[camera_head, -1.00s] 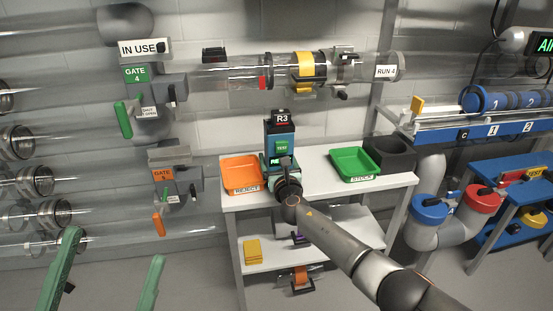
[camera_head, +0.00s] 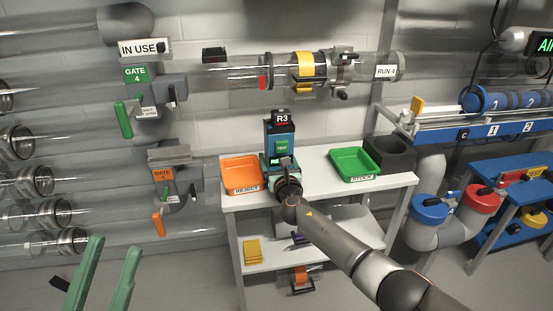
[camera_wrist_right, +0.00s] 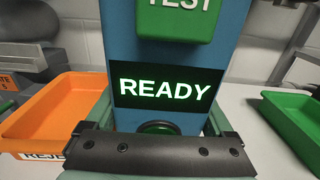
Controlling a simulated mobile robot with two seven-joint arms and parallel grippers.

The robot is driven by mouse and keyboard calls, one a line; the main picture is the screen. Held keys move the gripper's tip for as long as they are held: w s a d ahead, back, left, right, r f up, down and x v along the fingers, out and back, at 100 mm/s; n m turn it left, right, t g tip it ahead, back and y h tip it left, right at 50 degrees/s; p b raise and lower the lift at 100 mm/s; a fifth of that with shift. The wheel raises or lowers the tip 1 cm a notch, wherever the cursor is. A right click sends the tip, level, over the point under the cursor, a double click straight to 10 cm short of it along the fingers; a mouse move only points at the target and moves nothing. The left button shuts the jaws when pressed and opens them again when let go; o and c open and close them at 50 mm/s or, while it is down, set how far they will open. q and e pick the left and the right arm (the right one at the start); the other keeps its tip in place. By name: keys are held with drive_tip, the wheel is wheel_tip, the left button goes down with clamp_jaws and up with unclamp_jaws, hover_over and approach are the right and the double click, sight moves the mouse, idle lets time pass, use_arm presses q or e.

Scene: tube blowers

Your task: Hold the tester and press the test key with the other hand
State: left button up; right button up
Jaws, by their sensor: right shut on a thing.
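The tester (camera_head: 290,128) is a blue box standing upright on the white table, with a dark R3 label at its top. Its green test key (camera_head: 282,147) is on the front; in the right wrist view the key (camera_wrist_right: 178,20) is at the top edge. Below it, the screen (camera_wrist_right: 163,91) reads READY. My right gripper (camera_wrist_right: 160,128) is shut on the lower part of the tester, a green finger at each side; my arm hides its base in the head view. My left gripper (camera_head: 114,245) is open and empty at the lower left, well away from the tester.
An orange REJECT tray (camera_head: 240,173) is left of the tester and a green STOCK tray (camera_head: 354,163) is right of it. Gate 4's green handle (camera_head: 123,120) and an orange handle (camera_head: 159,223) stick out at left.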

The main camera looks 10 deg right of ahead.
use_arm(q)
clamp_jaws()
idle(0.9)
